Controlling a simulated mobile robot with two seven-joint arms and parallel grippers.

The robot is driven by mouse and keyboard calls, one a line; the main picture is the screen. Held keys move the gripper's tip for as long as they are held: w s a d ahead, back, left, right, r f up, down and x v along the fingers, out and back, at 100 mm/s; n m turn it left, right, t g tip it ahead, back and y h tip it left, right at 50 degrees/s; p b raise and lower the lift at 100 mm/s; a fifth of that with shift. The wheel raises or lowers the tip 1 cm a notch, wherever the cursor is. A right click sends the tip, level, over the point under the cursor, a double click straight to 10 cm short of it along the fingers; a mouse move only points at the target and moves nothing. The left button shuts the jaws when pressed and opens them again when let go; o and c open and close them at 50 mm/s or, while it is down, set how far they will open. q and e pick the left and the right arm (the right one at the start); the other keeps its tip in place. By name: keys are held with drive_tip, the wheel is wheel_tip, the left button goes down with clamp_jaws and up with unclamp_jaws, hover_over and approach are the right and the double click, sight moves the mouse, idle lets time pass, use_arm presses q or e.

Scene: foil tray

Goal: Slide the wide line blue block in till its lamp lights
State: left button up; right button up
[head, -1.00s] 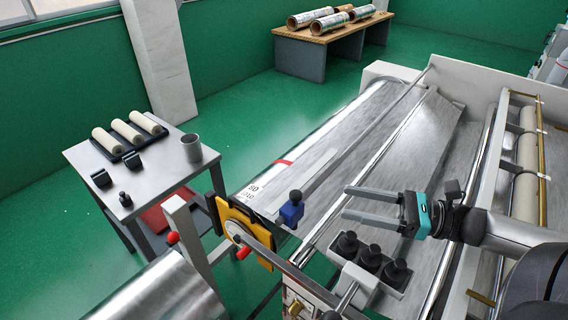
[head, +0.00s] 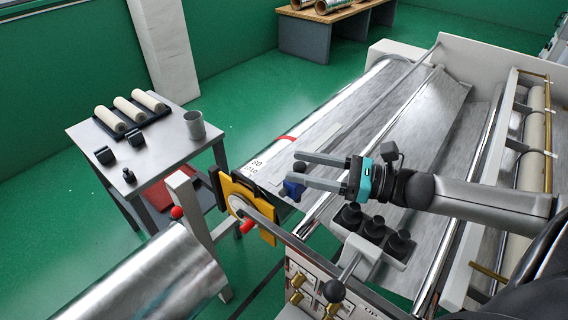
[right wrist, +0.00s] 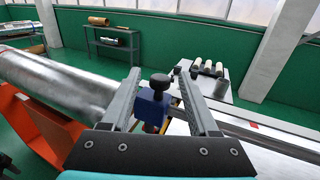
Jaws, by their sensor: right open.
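The blue block (head: 292,190) with its dark knob sits on the rail at the near left end of the machine's metal bed in the head view, partly hidden by my gripper. In the right wrist view the blue block (right wrist: 153,107) and its black knob show between the two fingers. My right gripper (head: 297,170) is open, with its fingers pointing left at the block, one on each side of it in the picture. I cannot tell whether they touch it. No lamp can be made out. My left gripper is not in view.
A yellow plate (head: 244,208) with a red handle is left of the block. A holder with several black knobs (head: 372,229) stands just below my right gripper. A steel side table (head: 160,150) carries rollers and a grey cup (head: 194,125). A big foil roll (head: 150,280) lies at bottom left.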

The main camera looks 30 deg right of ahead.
drive_tip(key=shift+x, duration=2.1)
clamp_jaws()
